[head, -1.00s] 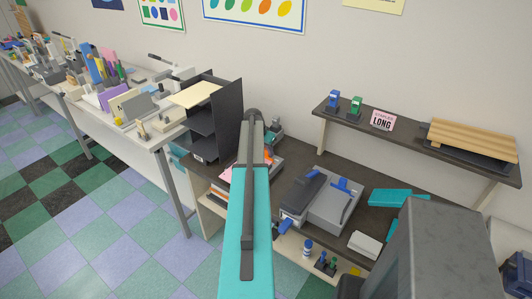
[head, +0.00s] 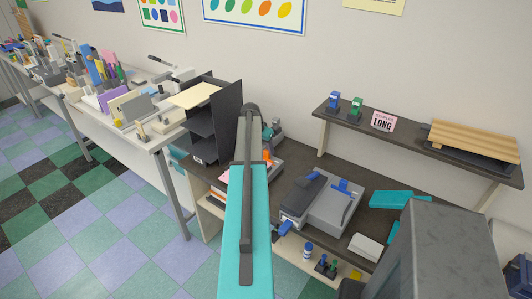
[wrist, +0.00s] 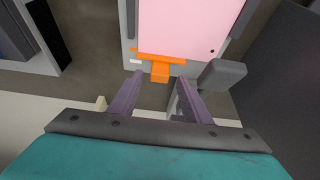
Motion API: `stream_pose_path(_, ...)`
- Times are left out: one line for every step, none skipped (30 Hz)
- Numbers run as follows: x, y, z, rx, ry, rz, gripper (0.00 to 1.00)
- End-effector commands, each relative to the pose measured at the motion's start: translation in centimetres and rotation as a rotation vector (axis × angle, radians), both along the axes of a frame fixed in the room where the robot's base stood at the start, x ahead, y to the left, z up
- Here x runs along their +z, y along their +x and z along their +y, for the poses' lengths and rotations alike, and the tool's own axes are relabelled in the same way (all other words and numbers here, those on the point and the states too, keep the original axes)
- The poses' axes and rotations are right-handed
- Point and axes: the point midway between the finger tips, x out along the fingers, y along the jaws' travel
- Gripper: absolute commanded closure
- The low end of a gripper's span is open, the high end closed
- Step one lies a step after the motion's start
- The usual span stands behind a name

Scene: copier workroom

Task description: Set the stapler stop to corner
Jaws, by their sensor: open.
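In the wrist view an orange slider with a tab (wrist: 160,72) sits at the near edge of a pale device carrying a pink sheet (wrist: 190,25). It looks like the stapler stop, but I see no position labels. My gripper (wrist: 160,79) is open, its two purple-grey fingers on either side of the tab. I cannot tell whether they touch it. In the head view my arm hides the gripper; a bit of orange (head: 267,155) shows just right of the arm. A grey machine with blue parts (head: 325,208) stands further right.
A dark block (wrist: 222,74) is close to the right finger. A black paper rack (head: 226,120) stands left of my arm. A shelf (head: 400,140) holds a "LONG" sign (head: 383,121). Teal (head: 398,200) and white (head: 366,246) items lie on the counter at right.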

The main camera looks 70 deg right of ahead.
Motion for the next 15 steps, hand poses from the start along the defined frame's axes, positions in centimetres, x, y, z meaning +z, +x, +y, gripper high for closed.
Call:
stream_pose_path(0.5, 0.1, 0.3, 0.000, -0.001, -0.001, 0.56)
stream_pose_path(0.9, 0.1, 0.5, 0.000, -0.001, -0.001, 0.56)
stream_pose_path(1.3, 0.2, 0.7, 0.000, -0.001, -0.001, 0.56)
stream_pose_path(1.6, 0.2, 0.8, 0.001, -0.001, -0.002, 0.56)
stream_pose_path(2.0, 0.2, 0.9, 0.001, -0.001, -0.002, 0.56)
stream_pose_path(2.5, 0.3, 1.1, 0.001, -0.001, -0.002, 0.56)
stream_pose_path(2.8, 0.3, 1.2, 0.001, -0.001, -0.002, 0.56)
stream_pose_path(3.2, 0.4, 1.4, 0.001, -0.001, -0.002, 0.56)
stream_pose_path(3.6, 0.5, 1.5, 0.001, -0.001, -0.002, 0.56)
stream_pose_path(3.9, 0.5, 1.7, 0.001, -0.001, -0.002, 0.56)
stream_pose_path(4.3, 0.6, 1.8, 0.001, -0.001, -0.002, 0.56)
stream_pose_path(4.8, 0.6, 2.0, 0.001, -0.001, -0.002, 0.56)
stream_pose_path(5.1, 0.7, 2.1, 0.001, -0.002, -0.002, 0.56)
stream_pose_path(5.4, 0.7, 2.3, 0.001, -0.002, -0.002, 0.56)
stream_pose_path(5.9, 0.8, 2.4, 0.001, -0.002, -0.002, 0.56)
